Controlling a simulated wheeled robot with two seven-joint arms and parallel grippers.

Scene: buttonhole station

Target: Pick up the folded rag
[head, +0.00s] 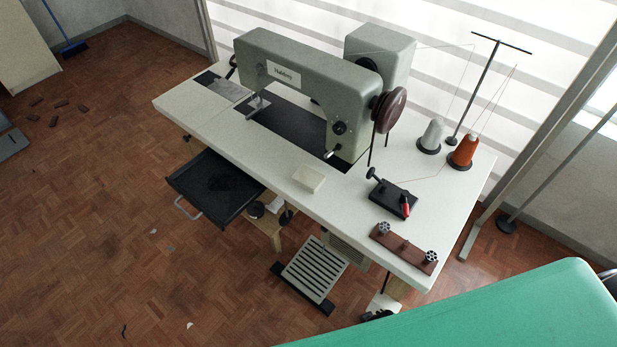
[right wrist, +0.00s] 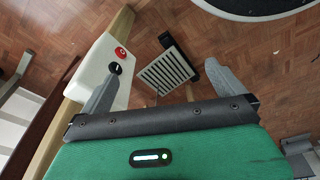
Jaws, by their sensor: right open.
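A small cream, flat block-like piece (head: 309,179), which looks like the folded rag, lies on the white sewing table (head: 224,129) near its front edge, in front of the machine. I cannot make out its folds. My right gripper (right wrist: 162,72) shows in the right wrist view, its two grey fingers wide apart with nothing between them. Beyond the fingers are the floor and the slatted treadle (right wrist: 168,72). The rag cannot be made out in that view. My left gripper is not in view.
The grey-green sewing machine (head: 305,93) stands behind the rag. Right of it are a black bobbin winder (head: 392,197), a brown bobbin rack (head: 404,248), and grey (head: 432,135) and orange (head: 464,152) thread cones. An open black drawer (head: 215,186) juts out below the table's front.

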